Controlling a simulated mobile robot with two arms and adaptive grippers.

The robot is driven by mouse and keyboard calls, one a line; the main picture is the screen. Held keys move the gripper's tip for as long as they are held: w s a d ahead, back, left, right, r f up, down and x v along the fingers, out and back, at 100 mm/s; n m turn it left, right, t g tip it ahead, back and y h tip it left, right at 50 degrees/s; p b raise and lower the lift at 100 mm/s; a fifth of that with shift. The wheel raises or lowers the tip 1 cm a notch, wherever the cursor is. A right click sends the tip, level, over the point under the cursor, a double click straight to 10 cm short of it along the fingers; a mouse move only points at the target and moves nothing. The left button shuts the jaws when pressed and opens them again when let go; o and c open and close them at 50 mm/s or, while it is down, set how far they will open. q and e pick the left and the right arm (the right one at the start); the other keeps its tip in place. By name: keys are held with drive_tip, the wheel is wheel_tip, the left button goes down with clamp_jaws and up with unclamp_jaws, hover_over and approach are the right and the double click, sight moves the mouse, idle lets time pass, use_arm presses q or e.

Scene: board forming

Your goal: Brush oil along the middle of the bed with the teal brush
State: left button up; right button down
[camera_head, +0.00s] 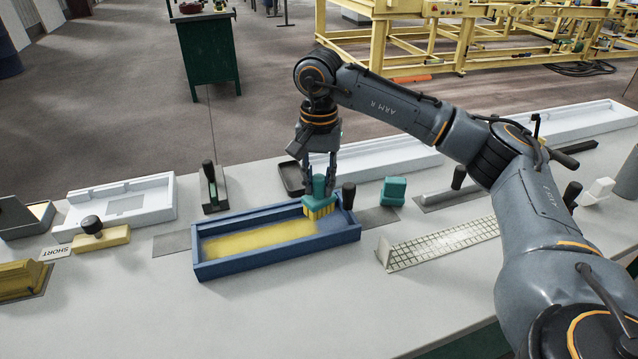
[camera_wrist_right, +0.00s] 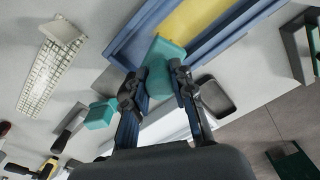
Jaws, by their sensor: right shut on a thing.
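The teal brush (camera_head: 319,190) with yellow bristles is held upright in my right gripper (camera_head: 320,176), whose fingers are shut on its teal handle. In the right wrist view the teal brush (camera_wrist_right: 163,66) sits between the fingertips of the gripper (camera_wrist_right: 160,82). The bristles are over the right part of the blue bed (camera_head: 350,236); I cannot tell whether they touch its floor. A yellow strip (camera_head: 260,240) covers much of the bed's floor along its length. The right end of the floor looks blue. My left gripper is not in view.
A second teal block (camera_head: 393,190) stands right of the bed. A dark shallow tray (camera_head: 291,178) lies behind it. A white gridded plate (camera_head: 440,245) lies to the right, a white frame (camera_head: 120,205) to the left. The table front is clear.

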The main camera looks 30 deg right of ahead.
drive_tip(key=shift+r+p, duration=0.7)
drive_tip(key=shift+r, duration=0.65)
drive_tip(key=shift+r+p, duration=1.2)
drive_tip(key=shift+r, duration=0.35)
drive_tip(key=shift+f, duration=0.1)
